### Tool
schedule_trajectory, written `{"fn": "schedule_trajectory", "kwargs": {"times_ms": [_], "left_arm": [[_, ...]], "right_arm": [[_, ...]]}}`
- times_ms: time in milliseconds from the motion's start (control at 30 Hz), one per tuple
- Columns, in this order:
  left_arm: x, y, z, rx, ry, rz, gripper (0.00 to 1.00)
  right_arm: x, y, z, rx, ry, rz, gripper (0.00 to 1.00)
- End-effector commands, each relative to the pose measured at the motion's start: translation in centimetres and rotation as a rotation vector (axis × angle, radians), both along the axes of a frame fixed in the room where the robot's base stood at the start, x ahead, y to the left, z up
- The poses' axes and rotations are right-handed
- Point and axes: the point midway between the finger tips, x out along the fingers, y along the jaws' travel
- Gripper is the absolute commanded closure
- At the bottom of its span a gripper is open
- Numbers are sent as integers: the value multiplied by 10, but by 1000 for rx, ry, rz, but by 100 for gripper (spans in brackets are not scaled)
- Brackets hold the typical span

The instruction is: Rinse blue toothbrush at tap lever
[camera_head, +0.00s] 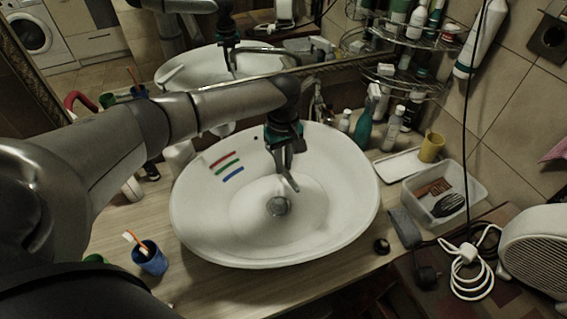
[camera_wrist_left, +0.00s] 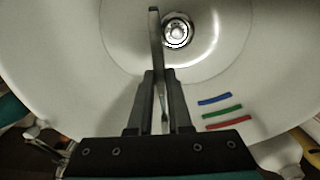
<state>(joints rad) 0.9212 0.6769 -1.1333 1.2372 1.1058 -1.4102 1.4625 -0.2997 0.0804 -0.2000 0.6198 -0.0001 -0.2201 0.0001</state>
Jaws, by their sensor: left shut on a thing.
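My left gripper (camera_head: 284,165) reaches in over the white basin (camera_head: 345,200), above its far middle part. It is shut on a slim grey stick-like thing (camera_wrist_left: 155,35), which points toward the drain (camera_wrist_left: 177,31); I cannot tell whether this is the toothbrush. In the left wrist view the left gripper's fingers (camera_wrist_left: 160,78) clasp it from both sides. A blue strip (camera_head: 233,174) lies on the basin's left wall, beside a green strip (camera_head: 228,165) and a red strip (camera_head: 222,158). The tap (camera_head: 318,105) stands behind the basin, partly hidden. My right gripper is out of view.
A blue cup (camera_head: 150,260) with an orange toothbrush (camera_head: 135,241) stands left of the basin. Bottles (camera_head: 364,130), a yellow mug (camera_head: 431,147) and a clear bin (camera_head: 415,207) stand to the right. A mirror (camera_head: 200,80) is behind. The basin's right side is clear.

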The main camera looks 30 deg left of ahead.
Motion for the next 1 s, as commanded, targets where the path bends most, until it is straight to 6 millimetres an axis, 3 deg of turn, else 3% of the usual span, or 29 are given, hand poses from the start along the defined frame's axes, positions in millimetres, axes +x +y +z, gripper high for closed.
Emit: {"fn": "schedule_trajectory", "kwargs": {"times_ms": [1000], "left_arm": [[4, -8, 0, 1, 1, 1, 100]], "right_arm": [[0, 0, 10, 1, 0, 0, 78]]}}
